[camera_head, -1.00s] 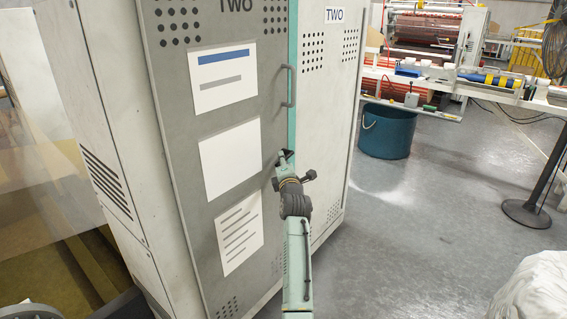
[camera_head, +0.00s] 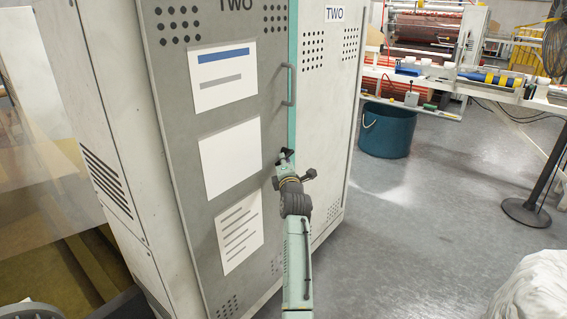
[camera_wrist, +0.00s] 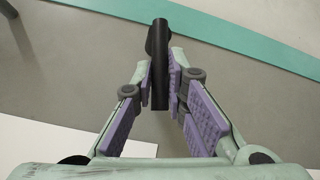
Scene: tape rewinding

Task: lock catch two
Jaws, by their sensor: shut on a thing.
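The cabinet marked TWO has a grey door (camera_head: 184,119) with a teal edge strip (camera_head: 291,110), which also crosses the top of the wrist view (camera_wrist: 215,35). In the wrist view the catch (camera_wrist: 160,50) is a dark bar running lengthwise between the purple finger pads. My gripper (camera_head: 284,165) is at the door, with its fingers shut on the catch. The far end of the catch reaches beyond the fingertips towards the teal strip. In the head view my gripper partly hides the catch.
A grey pull handle (camera_head: 288,86) is above the catch. White sheets (camera_head: 230,158) are on the door. A blue bin (camera_head: 387,130) and a black post stand (camera_head: 527,212) are to the right, with open floor (camera_head: 420,230) between.

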